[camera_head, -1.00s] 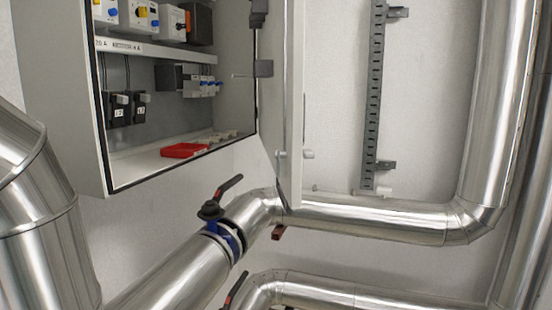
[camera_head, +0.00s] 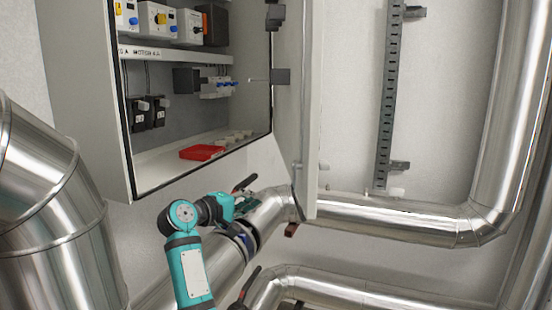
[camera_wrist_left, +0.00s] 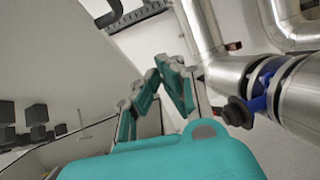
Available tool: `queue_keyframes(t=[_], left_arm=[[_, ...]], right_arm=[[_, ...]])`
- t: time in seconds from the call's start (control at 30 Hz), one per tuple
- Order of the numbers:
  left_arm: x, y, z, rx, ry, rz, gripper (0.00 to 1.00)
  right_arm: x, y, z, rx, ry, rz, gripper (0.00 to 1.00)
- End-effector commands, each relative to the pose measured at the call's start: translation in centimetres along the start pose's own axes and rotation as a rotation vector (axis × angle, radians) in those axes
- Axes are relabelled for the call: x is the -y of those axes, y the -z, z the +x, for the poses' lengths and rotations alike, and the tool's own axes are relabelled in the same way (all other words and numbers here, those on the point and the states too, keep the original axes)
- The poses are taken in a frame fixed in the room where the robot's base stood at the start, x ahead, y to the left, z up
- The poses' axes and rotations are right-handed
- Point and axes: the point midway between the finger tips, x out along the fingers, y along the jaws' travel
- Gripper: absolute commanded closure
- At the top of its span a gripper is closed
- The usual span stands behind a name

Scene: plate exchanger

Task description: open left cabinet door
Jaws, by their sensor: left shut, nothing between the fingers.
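The grey cabinet (camera_head: 88,100) stands open at the upper left in the head view, its inside in plain sight. Its door (camera_head: 311,130) is swung out on the right side of the opening and is seen nearly edge-on. My left gripper (camera_head: 245,207) is below the cabinet, left of the door's lower end and in front of the pipe. It is apart from the door as far as I can tell. In the left wrist view its teal fingers (camera_wrist_left: 166,66) meet at the tips with nothing between them. My right gripper is in neither view.
A valve with a blue body (camera_head: 243,240) and dark handle sits on the pipe close to my left gripper. Shiny pipes (camera_head: 400,215) run below and right of the door. A slotted rail (camera_head: 389,100) is on the wall behind. A red tray (camera_head: 202,152) lies inside the cabinet.

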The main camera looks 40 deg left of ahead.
Motion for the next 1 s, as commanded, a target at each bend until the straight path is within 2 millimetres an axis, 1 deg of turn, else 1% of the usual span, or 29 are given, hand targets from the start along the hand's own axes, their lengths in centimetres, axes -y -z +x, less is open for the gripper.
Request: queue_keyframes(t=[0.03,0.1,0.2,0.3,0.37,0.47,0.7,0.83,0.9,1.0], left_arm=[[-3.1,0.6,-2.1,-0.005,-0.058,-0.023,1.0],[-5.6,1.0,-4.3,-0.003,-0.112,-0.05,1.0],[-7.4,1.2,-6.1,0.0,-0.153,-0.071,1.0],[-8.0,1.2,-6.2,0.003,-0.164,-0.078,1.0],[-8.1,1.2,-5.6,0.004,-0.163,-0.079,1.0],[-8.5,1.1,-4.0,0.006,-0.162,-0.08,1.0],[-9.4,1.1,1.1,0.006,-0.161,-0.079,1.0],[-9.8,1.2,3.7,0.004,-0.161,-0.078,1.0],[-10.0,0.1,4.4,0.005,-0.161,-0.077,1.0],[-10.1,-0.8,5.3,0.004,-0.161,-0.075,1.0]], right_arm=[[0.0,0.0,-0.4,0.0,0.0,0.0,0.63],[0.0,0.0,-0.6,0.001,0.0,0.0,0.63],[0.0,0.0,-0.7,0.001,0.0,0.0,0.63],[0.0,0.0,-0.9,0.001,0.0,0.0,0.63],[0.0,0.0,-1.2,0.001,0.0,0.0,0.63],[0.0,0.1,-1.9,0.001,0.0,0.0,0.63],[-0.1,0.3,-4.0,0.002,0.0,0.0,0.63],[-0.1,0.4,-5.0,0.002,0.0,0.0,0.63],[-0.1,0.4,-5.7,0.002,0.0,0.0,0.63],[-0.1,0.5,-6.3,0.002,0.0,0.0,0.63]])
